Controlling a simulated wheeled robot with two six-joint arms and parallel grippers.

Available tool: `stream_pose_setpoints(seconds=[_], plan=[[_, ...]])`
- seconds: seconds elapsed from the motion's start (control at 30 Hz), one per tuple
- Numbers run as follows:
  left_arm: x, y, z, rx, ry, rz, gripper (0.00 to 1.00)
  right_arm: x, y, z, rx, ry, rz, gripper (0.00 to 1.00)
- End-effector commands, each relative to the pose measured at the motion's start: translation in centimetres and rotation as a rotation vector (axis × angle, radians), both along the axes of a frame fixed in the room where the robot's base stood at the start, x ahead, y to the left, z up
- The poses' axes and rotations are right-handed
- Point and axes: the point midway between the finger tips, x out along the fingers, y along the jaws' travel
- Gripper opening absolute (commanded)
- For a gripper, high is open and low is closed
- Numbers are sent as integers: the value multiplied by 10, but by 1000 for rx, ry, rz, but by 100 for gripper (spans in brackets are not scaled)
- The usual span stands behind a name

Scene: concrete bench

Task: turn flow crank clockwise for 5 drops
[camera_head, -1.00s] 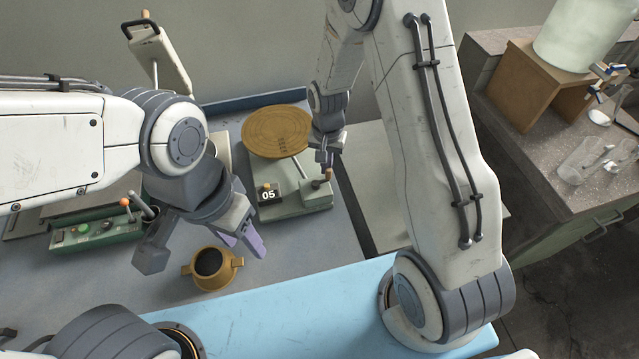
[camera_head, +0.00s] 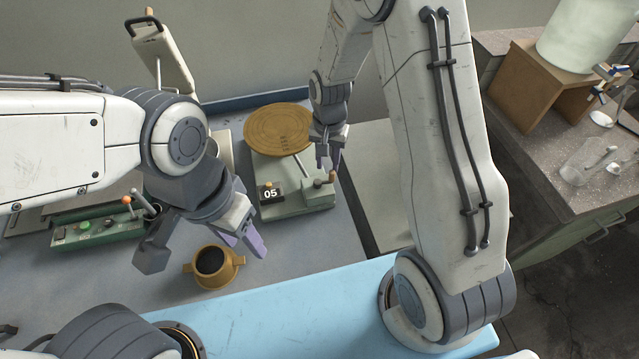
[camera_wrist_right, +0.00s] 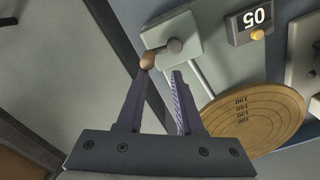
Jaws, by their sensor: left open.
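The flow crank (camera_head: 323,185) is on the right end of a green-grey base (camera_head: 290,205), and its orange-brown knob (camera_head: 332,176) is near my right gripper (camera_head: 329,163). In the right wrist view the crank's grey hub (camera_wrist_right: 175,46) and knob (camera_wrist_right: 147,61) show just beyond the fingertips of that gripper (camera_wrist_right: 161,75). Its fingers are apart with nothing between them; the knob is by the left fingertip, and I cannot tell whether they touch. A small display (camera_head: 270,193) on the base reads 05. My left gripper (camera_head: 205,250) is open near a brass two-handled cup (camera_head: 228,277) with dark contents.
A round brass plate (camera_head: 279,128) with ring markings stands behind the display. A green control box (camera_head: 95,228) with a lever stands at left. A blue strip (camera_head: 270,310) runs along the front. A side bench (camera_head: 540,165) at right holds glassware and a large pale vessel (camera_head: 585,38).

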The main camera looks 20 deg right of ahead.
Motion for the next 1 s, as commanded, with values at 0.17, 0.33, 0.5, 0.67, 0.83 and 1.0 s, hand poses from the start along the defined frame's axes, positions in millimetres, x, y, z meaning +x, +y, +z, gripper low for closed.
stream_pose_setpoints(seconds=[0.17,0.33,0.5,0.67,0.83,1.0], plan=[[0,0,-6,0,0,0,50,2,0,38,0,-7,1,36],[0,0,-8,0,0,0,50,1,1,65,0,-4,1,36],[0,0,-8,0,0,0,50,1,1,80,0,-2,1,36],[0,0,3,0,0,0,50,0,0,94,0,0,1,36],[0,0,20,0,0,0,50,0,0,111,0,0,1,36],[0,0,36,0,0,1,50,0,1,128,-1,-1,1,36]])
